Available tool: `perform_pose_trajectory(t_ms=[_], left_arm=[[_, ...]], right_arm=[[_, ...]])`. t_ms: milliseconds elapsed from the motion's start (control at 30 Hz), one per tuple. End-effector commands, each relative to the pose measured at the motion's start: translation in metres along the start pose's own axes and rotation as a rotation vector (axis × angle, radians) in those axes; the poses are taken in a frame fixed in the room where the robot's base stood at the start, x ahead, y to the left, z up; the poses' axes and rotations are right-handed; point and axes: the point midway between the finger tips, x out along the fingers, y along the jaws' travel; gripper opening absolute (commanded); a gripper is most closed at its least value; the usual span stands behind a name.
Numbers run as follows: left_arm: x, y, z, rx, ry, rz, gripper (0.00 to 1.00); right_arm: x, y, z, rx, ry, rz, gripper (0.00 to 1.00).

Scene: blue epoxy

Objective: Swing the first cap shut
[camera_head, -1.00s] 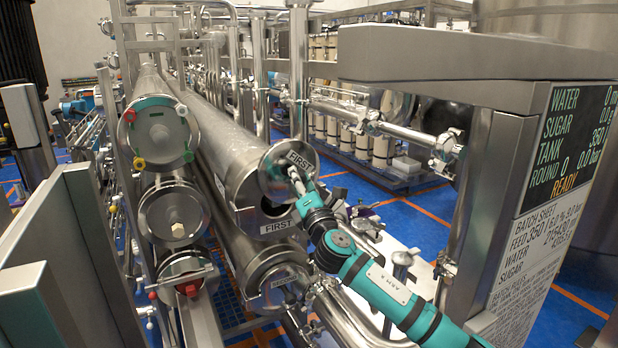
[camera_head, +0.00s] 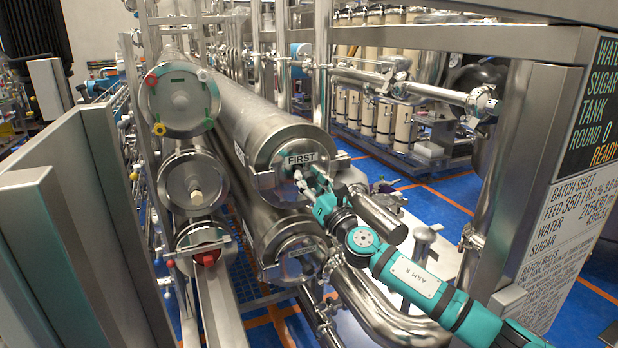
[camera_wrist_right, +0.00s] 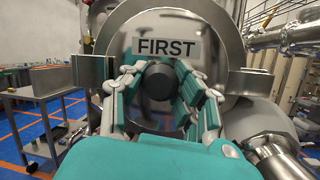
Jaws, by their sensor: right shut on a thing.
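The first cap (camera_head: 299,158) is a round metal disc labelled FIRST. In the head view it sits across the end of the upper large steel tube (camera_head: 245,108), roughly in line with it; whether it is fully seated I cannot tell. The cap fills the middle of the right wrist view (camera_wrist_right: 166,48), facing me squarely, with a dark round knob (camera_wrist_right: 160,82) at its centre. My right gripper (camera_head: 305,178) is shut on this knob, its teal-and-grey fingers on either side of it. My left gripper is not in view.
A second labelled cap (camera_head: 302,254) lies below on a lower tube. Several capped ends (camera_head: 180,100) stand at left. A curved pipe (camera_head: 385,305) runs under my right arm. A steel frame post (camera_head: 520,160) and the status panel (camera_head: 592,110) stand at right.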

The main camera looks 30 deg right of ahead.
Motion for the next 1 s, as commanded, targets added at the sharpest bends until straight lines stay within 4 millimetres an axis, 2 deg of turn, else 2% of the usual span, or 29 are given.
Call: perform_pose_trajectory(t_ms=[567,600,700,800,1000], left_arm=[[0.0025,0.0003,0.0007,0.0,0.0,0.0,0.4],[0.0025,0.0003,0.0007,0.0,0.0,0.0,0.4],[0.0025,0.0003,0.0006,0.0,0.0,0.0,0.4],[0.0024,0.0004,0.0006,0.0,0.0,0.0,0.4],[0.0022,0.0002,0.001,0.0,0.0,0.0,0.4]], right_arm=[[-0.0025,-0.0011,-0.0077,-0.035,0.013,0.01,0.0],[-0.0026,-0.0011,-0.0079,-0.035,0.014,0.01,0.33],[-0.0023,-0.0011,-0.0069,-0.034,0.012,0.009,0.46],[-0.0019,-0.0011,-0.0055,-0.033,0.01,0.009,0.56],[-0.0015,-0.0011,-0.004,-0.033,0.007,0.009,0.56]])
